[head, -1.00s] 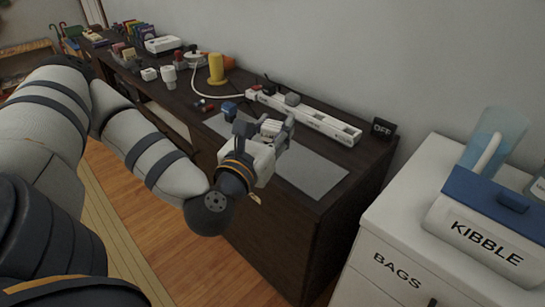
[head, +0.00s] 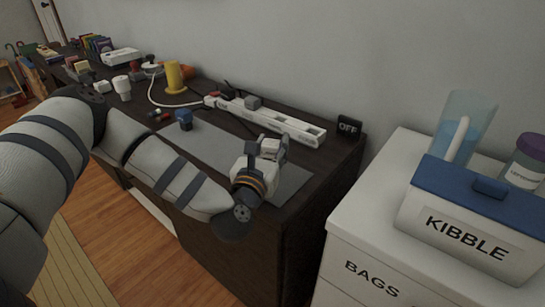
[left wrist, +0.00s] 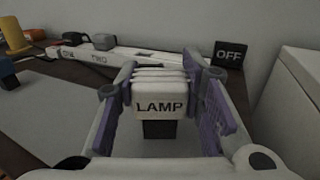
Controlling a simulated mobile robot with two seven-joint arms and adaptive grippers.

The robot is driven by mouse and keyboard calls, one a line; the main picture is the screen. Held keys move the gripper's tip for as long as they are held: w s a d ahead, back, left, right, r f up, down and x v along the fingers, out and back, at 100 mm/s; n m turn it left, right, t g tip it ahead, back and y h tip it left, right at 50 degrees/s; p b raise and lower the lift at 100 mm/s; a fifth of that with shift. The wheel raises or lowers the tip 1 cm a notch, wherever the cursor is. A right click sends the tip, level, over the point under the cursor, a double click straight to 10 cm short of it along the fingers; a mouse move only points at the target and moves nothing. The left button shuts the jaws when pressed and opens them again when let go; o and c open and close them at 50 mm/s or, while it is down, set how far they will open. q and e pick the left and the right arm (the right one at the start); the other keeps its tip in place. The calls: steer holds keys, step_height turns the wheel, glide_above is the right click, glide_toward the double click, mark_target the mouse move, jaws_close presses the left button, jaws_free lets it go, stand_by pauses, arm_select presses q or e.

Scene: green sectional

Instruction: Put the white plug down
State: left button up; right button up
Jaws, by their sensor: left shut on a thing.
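The white plug (left wrist: 158,92), labelled LAMP, is between the purple-padded fingers of my left gripper (left wrist: 160,100) in the left wrist view. A dark block shows just under the label. In the head view my left gripper (head: 268,147) is over the right part of the grey mat (head: 215,150), and the plug is mostly hidden by it. I cannot tell whether the plug touches the mat. My right gripper is in neither view.
A white power strip (head: 270,121) with plugs lies behind the mat, an OFF sign (head: 348,127) at its right end. A blue object (head: 184,118) stands on the mat's left part. A white cabinet with a KIBBLE box (head: 460,210) is at the right. Bare mat surrounds the gripper.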

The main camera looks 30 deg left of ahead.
mark_target(271, 156)
arm_select(q)
steer(key=shift+s+f, duration=0.1)
steer(key=shift+f, duration=1.4)
steer(key=o, duration=1.1)
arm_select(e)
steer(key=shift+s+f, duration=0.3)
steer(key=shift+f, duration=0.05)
arm_select(q)
steer(key=shift+r, duration=0.25)
steer(key=b+v, duration=0.1)
steer(key=v, duration=1.1)
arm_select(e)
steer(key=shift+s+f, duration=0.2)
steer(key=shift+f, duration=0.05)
arm_select(q)
steer(key=shift+f, duration=0.1)
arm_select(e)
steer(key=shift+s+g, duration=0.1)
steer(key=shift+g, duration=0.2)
